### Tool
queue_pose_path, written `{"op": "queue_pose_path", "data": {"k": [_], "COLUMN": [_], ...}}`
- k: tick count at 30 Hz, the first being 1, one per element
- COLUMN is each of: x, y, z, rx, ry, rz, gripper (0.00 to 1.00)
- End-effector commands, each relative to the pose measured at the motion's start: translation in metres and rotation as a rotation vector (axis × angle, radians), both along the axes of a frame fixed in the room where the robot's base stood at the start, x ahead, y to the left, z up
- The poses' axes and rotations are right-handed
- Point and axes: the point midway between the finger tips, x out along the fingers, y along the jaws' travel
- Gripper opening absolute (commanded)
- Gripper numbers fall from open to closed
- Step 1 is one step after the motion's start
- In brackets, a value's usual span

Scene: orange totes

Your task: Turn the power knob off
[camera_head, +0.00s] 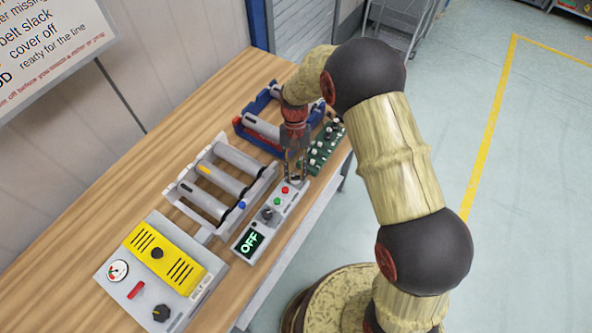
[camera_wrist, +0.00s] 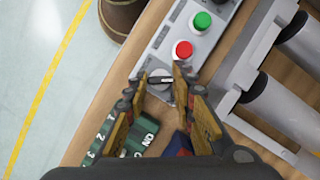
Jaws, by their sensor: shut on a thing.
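A long grey control box (camera_head: 238,253) lies along the table's front edge, with a display (camera_head: 250,243) that reads OFF. It carries a dark knob (camera_head: 267,214), a green button (camera_head: 277,202) and a red button (camera_head: 285,190). My gripper (camera_head: 293,177) points down at the box's far end. In the wrist view, my fingertips are on either side of a grey knob (camera_wrist: 160,87) beside the red button (camera_wrist: 182,50), and are shut on it. The fingers hide part of this knob. I cannot read a label for it.
A green switch board (camera_head: 325,146) lies just past the gripper. A grey roller frame (camera_head: 215,178) stands left of the box, a blue-ended roller unit (camera_head: 262,130) behind it. A yellow-covered unit (camera_head: 165,255) with a gauge and a black knob is at the near left.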

Motion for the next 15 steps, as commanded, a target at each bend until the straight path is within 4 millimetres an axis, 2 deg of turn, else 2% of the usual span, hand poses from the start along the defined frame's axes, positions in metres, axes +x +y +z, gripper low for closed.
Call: {"op": "queue_pose_path", "data": {"k": [6, 15], "x": [0.0014, 0.0016], "y": [0.0014, 0.0015], "z": [0.0010, 0.0008], "rx": [0.001, 0.001], "ry": [-0.003, -0.004], "rz": [0.122, 0.196], "gripper": [0.00, 0.00]}}
